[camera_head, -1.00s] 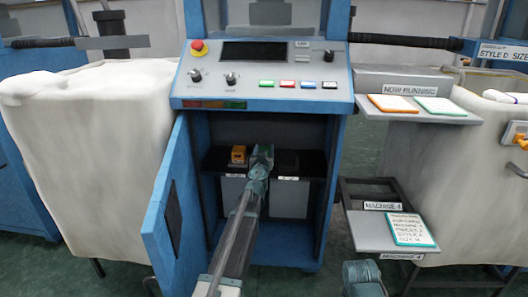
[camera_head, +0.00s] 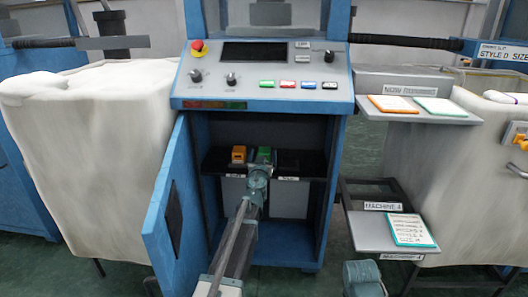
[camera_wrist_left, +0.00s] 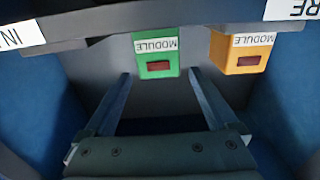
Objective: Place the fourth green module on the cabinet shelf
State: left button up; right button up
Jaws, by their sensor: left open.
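The green module (camera_head: 264,155) stands on the dark shelf (camera_head: 288,170) inside the open blue cabinet. It sits to the right of an orange module (camera_head: 238,154), with a small gap between them. My left gripper (camera_head: 258,173) is just in front of and slightly below the green module, and it hides the module's lower part. In the left wrist view the picture is upside down. There the green module (camera_wrist_left: 156,62) is beyond the two spread fingertips of the empty left gripper (camera_wrist_left: 160,88), and the orange module (camera_wrist_left: 243,55) is beside it. My right gripper's fingers do not show.
The cabinet door (camera_head: 170,210) stands open on the left. Above is a control panel (camera_head: 262,82) with knobs and buttons. Side shelves on the right hold coloured cards (camera_head: 410,230). The shelf right of the green module looks free. A fabric-covered bin (camera_head: 90,150) stands left.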

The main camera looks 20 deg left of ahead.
pick_arm(q)
jog(key=v, duration=0.7)
jog(key=shift+s, duration=0.35)
jog(key=shift+d, duration=0.2)
jog(key=s+d+f+g, duration=1.1)
jog(key=s+d+f, duration=0.3)
jog(key=s+f, duration=0.25)
jog(key=s+d+f+m+g+h, duration=0.2)
jog(key=s+d+m+g, duration=0.1)
jog(key=s+d, duration=0.3)
jog(key=s+d+f+m+g+h, duration=0.1)
jog(key=s+d+f+m+g, duration=0.2)
jog(key=s+d, duration=0.3)
jog(key=s+m, duration=0.1)
jog(key=s, duration=0.4)
jog(key=shift+s+d+f+g+h, duration=0.15)
jog(key=shift+s+d+g+h, duration=0.15)
jog(key=shift+s+h, duration=0.1)
